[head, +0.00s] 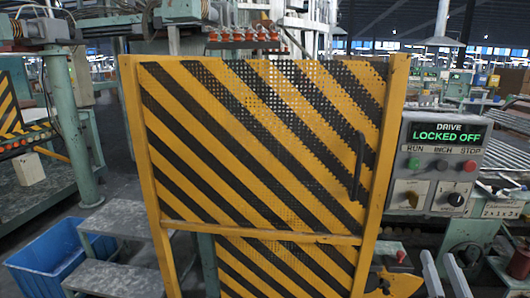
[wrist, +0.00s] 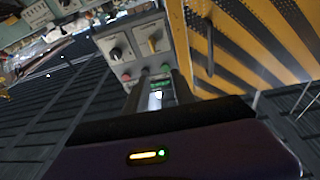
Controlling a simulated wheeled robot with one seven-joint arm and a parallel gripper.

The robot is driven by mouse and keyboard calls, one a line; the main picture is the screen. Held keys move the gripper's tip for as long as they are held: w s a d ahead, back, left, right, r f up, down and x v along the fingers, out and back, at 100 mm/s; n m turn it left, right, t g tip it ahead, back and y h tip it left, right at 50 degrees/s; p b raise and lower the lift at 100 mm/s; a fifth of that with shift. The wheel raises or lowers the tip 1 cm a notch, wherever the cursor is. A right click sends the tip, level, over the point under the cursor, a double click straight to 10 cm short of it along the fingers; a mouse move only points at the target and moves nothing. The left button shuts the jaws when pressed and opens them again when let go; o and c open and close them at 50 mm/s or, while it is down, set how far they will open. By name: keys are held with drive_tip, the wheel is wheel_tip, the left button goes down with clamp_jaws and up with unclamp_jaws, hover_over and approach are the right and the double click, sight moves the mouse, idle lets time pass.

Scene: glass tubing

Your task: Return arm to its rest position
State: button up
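My gripper (wrist: 157,76) shows in the wrist view, with its two dark fingers apart and the gap between them empty. Past the fingertips is a grey control box (wrist: 135,45), which appears upside down in that view. I see no contact between the fingers and the box. In the head view the control box (head: 440,185) is at the right, and its green display reads "DRIVE LOCKED OFF". My gripper and arm are not recognisable in the head view.
A yellow-and-black striped guard (head: 265,150) with a dark handle (head: 358,167) fills the middle, beside the control box. A blue bin (head: 45,262) and grey steps (head: 118,275) stand at lower left. Machinery with metal rollers (head: 505,165) is at the right.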

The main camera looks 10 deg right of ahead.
drive_tip(key=s+a+f+n+g+y, duration=0.1)
drive_tip(key=s+a+f, duration=0.3)
drive_tip(key=s, duration=0.7)
drive_tip(key=s+a+f+n+g+y, duration=0.2)
drive_tip(key=s+a+f+y, duration=0.2)
drive_tip(key=s+a, duration=0.5)
drive_tip(key=s+a+f+n+g+y, duration=0.1)
drive_tip(key=s+a+f, duration=0.4)
drive_tip(key=s, duration=0.7)
drive_tip(key=shift+s+a+f+n+g+y+p, duration=0.15)
drive_tip(key=shift+s+a+n+g+y+p, duration=0.2)
drive_tip(key=shift+a+y, duration=0.4)
